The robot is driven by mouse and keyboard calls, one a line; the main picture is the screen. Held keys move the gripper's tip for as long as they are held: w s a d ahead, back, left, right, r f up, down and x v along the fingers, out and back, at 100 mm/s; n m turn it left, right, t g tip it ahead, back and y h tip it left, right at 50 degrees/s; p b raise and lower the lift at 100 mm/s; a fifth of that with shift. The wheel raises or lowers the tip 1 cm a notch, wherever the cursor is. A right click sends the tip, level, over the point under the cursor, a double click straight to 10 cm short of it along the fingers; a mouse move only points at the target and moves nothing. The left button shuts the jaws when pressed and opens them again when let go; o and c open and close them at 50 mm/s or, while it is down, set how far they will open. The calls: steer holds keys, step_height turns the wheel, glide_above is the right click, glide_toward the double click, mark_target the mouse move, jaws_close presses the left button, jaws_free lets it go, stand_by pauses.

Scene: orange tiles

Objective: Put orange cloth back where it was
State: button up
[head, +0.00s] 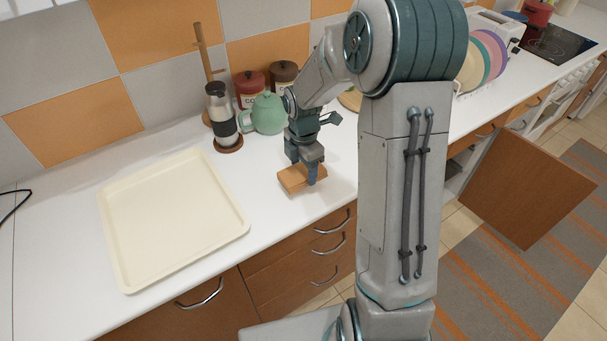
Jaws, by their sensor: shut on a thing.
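The orange cloth (290,180) shows as a flat, folded-looking orange-brown slab at the counter's front part, right of the tray. My gripper (305,172) points down over it and is shut on it, with one finger at its near right side. The gripper hides part of the cloth's top. I cannot tell whether the cloth rests on the counter or is held just above it.
A cream tray (172,217) lies empty on the white counter (60,240) at left. A french press (220,112), a green teapot (264,114), a red canister (249,84) and a dark canister (284,74) stand behind. A cabinet door (525,197) hangs open at right.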

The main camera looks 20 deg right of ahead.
mark_target(304, 170)
steer(key=shift+f+p, duration=0.3)
steer(key=shift+f, duration=1.5)
steer(key=shift+f, duration=0.25)
steer(key=o, duration=1)
steer(key=shift+r, duration=0.1)
steer(key=shift+c, duration=0.2)
steer(key=shift+r, duration=0.1)
